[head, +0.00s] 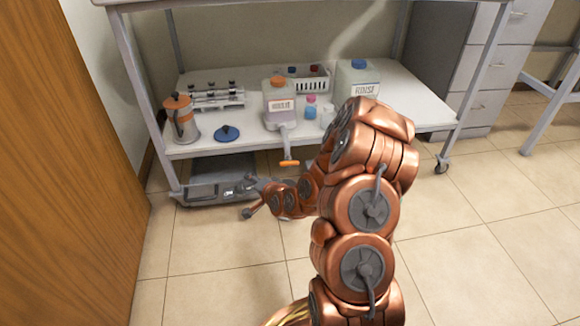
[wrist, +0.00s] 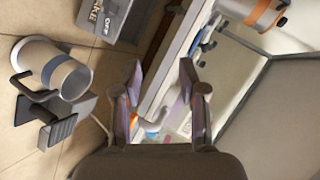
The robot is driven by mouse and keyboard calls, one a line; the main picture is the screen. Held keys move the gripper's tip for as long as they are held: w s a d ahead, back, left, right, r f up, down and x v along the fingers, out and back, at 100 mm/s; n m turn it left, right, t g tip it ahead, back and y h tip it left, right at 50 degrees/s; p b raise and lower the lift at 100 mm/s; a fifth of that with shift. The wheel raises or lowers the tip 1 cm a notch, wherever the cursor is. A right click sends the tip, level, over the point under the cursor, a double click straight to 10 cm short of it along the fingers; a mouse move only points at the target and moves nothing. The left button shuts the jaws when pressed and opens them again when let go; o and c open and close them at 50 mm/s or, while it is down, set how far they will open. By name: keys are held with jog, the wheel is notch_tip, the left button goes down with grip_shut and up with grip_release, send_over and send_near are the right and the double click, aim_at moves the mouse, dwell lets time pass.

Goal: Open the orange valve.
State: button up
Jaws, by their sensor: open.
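The orange valve (head: 289,163) is a small bar at the end of the spout below the jug with the orange cap (head: 278,100). It hangs just past the front edge of the white table. My gripper (head: 248,196) is lower and to the left of it, pointing left below the table edge. In the wrist view my gripper (wrist: 160,68) has its fingers wide apart with nothing held. The orange valve (wrist: 133,121) shows there beside the left finger, near the finger bases, partly hidden by it. The valve's exact turn is too small to tell.
The table (head: 400,100) holds a metal pitcher (head: 181,118), a blue lid (head: 227,132), a rinse jug (head: 357,83) and small bottles. Floor in front is clear.

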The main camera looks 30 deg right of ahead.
jog(key=d+f+m+t+h+b, duration=0.1)
jog(key=d+f+m+t+h, duration=0.15)
jog(key=d+m, duration=0.35)
jog(key=m+h, duration=0.3)
jog(key=h, duration=0.2)
send_near(291, 165)
jog(key=w, duration=0.3)
jog(key=shift+t, duration=0.45)
jog(key=shift+d+f+b+x, duration=0.15)
jog(key=shift+b+x, duration=0.6)
jog(key=shift+x, duration=0.55)
jog(key=shift+d+f+b+x, duration=0.15)
jog(key=shift+b+x, duration=0.55)
jog(key=shift+x, duration=0.65)
jog(key=shift+d+f+b+x, duration=0.15)
jog(key=shift+b+x, duration=0.6)
jog(key=shift+x, duration=0.55)
jog(key=shift+s+r, duration=0.1)
jog(key=shift+s, duration=0.1)
grip_shut()
jog(key=shift+d, duration=0.1)
